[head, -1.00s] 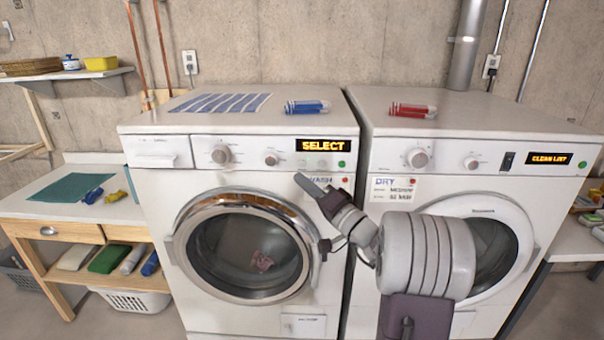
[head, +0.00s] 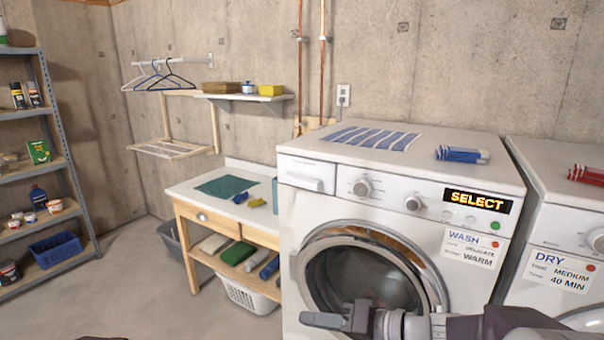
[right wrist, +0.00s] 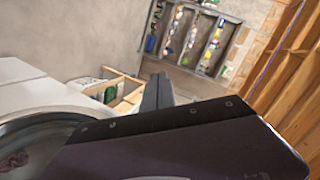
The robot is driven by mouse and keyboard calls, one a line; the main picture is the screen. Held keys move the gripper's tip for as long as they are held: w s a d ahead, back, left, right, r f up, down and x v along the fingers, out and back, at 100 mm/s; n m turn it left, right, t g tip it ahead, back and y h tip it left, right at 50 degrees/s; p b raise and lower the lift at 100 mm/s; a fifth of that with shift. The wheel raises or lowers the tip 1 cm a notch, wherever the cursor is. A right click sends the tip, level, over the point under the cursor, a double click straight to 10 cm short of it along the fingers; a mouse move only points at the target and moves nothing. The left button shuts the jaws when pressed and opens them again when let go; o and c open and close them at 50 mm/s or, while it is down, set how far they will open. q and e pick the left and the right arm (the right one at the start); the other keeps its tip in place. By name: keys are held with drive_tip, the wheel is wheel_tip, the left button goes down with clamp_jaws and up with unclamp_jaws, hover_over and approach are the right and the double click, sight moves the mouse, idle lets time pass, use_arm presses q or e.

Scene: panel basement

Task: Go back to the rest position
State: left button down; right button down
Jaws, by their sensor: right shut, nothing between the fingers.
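My right gripper (head: 318,319) is low in the head view, in front of the washer (head: 300,230). Its shut, empty fingers point left, across the lower part of the round washer door (head: 437,285). I cannot tell whether it touches the door. In the right wrist view the fingers (right wrist: 157,92) are together, with the door's rim (right wrist: 40,112) at lower left. The washer display reads SELECT. My left gripper is not in view.
The dryer (head: 543,232) stands right of the washer. A wooden bench (head: 180,195) with a white basket (head: 250,296) below stands to the left. A metal shelf rack (head: 72,180) is at the far left.

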drive_tip(key=s+f+n+g+h, duration=0.2)
drive_tip(key=s+f+g+h, duration=0.35)
drive_tip(key=s+f, duration=0.6)
drive_tip(key=d+f+m+h, duration=0.1)
drive_tip(key=d+f+h, duration=0.2)
drive_tip(key=d, duration=0.4)
drive_tip(key=d+f+m+h, duration=0.2)
drive_tip(key=d+f+h, duration=0.2)
drive_tip(key=d, duration=0.4)
drive_tip(key=shift+s, duration=0.35)
drive_tip(key=shift+h, duration=0.25)
